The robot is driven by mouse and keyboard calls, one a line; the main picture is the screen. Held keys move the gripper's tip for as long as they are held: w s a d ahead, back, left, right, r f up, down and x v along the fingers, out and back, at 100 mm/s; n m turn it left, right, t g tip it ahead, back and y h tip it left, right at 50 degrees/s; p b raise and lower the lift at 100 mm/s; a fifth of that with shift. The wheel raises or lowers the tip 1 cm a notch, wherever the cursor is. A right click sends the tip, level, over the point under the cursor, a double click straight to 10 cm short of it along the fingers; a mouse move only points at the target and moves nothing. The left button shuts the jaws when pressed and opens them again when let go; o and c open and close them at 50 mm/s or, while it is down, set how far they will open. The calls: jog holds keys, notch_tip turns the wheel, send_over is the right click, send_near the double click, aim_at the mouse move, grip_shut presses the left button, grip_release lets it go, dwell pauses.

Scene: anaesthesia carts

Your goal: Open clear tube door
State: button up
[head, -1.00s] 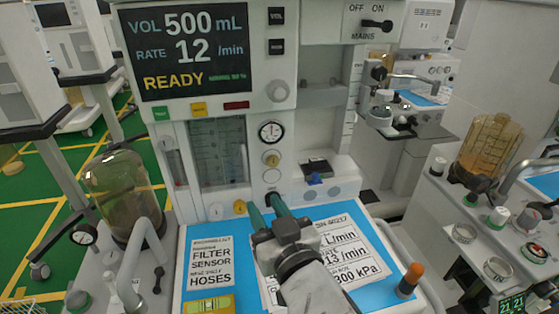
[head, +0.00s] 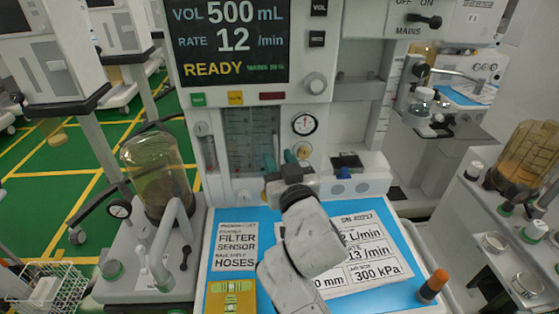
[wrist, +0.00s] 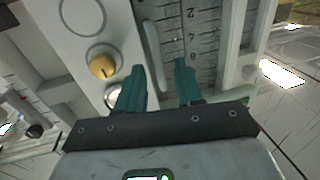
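The clear tube door (head: 250,135) is the tall see-through panel with scale marks on the machine front, below the screen. It looks shut. In the wrist view its scaled face (wrist: 203,35) lies beyond the fingers, and a pale upright bar, perhaps its handle (wrist: 152,58), stands at its left edge. My gripper (head: 280,162) is in front of the panel's lower right corner. In the wrist view my gripper (wrist: 158,85) has its two teal fingers apart with nothing between them. The bar is ahead of the gap; contact cannot be told.
A round gauge (head: 305,123) and a yellow knob (wrist: 103,65) sit beside the panel. A blue worktop (head: 225,218) with printed labels lies below. A glass dome (head: 155,175) stands at left, and an orange-capped item (head: 433,285) stands at right.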

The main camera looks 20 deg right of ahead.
grip_shut()
dwell(0.3)
dwell(1.1)
